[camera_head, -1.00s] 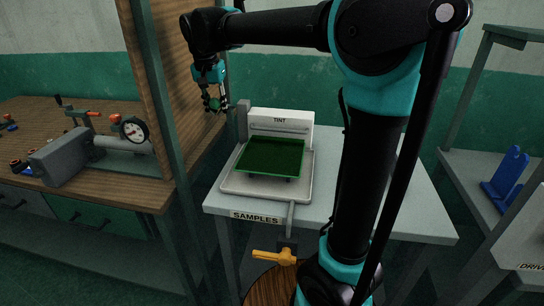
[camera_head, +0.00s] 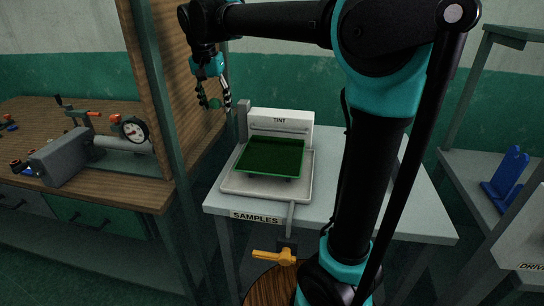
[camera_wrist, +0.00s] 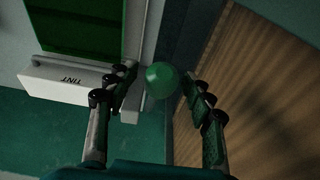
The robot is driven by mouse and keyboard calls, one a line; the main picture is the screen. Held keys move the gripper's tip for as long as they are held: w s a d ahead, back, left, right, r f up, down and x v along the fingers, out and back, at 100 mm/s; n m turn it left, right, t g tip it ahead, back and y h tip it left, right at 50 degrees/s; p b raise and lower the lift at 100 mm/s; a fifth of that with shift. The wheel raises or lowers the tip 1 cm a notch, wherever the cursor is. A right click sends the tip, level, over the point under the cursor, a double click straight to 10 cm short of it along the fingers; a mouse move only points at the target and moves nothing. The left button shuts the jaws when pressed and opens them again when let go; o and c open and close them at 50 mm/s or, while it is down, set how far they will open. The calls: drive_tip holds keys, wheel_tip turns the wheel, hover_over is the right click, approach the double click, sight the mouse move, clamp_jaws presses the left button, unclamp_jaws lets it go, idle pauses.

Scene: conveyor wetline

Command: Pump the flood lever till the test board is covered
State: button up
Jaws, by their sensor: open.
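A green ball knob (camera_head: 214,103), which looks like the end of the flood lever, sits between the spread fingers of my gripper (camera_head: 216,106). In the wrist view the knob (camera_wrist: 161,79) shows with a gap to each finger. My gripper is open around it. The lever's arm is mostly hidden; a grey post (camera_head: 242,121) stands beside the white TINT unit (camera_head: 284,116). A dark green panel with a brighter green rim, which seems to be the test board (camera_head: 272,156), lies slightly tilted in a pale tray (camera_head: 240,188). I cannot tell how much of it is covered.
The SAMPLES table (camera_head: 345,215) has clear room right of the tray. An orange tap handle (camera_head: 273,257) is below its front edge. A wooden upright panel (camera_head: 182,70) stands close left of my gripper. A bench (camera_head: 110,190) with a dial gauge (camera_head: 134,131) is at left.

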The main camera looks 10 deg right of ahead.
drive_tip(key=shift+v, duration=2.45)
